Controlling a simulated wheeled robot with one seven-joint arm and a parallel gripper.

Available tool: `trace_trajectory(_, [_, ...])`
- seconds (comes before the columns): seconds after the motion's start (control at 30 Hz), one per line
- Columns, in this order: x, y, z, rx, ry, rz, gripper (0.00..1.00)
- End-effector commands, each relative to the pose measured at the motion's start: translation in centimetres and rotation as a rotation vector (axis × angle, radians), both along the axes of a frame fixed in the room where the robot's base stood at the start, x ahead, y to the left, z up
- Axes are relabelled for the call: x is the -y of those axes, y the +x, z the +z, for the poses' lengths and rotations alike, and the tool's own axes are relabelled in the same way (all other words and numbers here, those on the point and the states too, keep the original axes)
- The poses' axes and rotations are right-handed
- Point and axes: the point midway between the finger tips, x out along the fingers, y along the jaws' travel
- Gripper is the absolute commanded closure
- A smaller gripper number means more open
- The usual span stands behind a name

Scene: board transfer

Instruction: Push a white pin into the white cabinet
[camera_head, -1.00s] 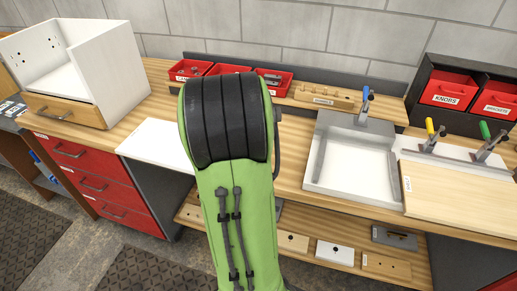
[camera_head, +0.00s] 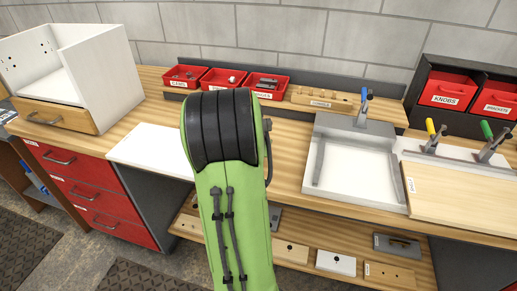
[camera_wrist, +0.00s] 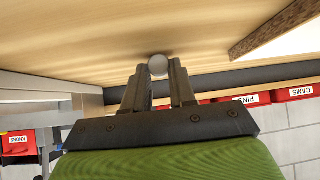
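The white cabinet (camera_head: 98,62) stands at the left end of the bench in the head view, an open-topped box with small holes in its left panel and a wooden drawer front (camera_head: 60,113) at its base. My gripper (camera_wrist: 158,72) shows in the wrist view with its two fingers slightly apart. A round, pale end of what looks like the white pin (camera_wrist: 158,64) sits between the fingertips; its length is hidden. In the head view my green arm hides the gripper. The wrist view is upside down, with the wooden bench surface close to the fingertips.
Red bins (camera_head: 222,78) of small parts stand at the back of the bench, beside a wooden block with holes (camera_head: 321,99). A white board (camera_head: 152,149) lies left of my arm. A grey-framed tray (camera_head: 358,163) and a clamped wooden board (camera_head: 463,190) are at right.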

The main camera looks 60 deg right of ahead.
Motion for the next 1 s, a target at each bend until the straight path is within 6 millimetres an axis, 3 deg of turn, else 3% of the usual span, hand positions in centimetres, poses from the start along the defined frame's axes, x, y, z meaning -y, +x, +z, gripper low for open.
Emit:
trace_trajectory(0.37, [0.0, 0.0, 0.3, 0.0, -0.001, 0.0, 1.0])
trace_trajectory(1.0, [0.0, 0.0, 6.3, 0.001, -0.001, 0.001, 1.0])
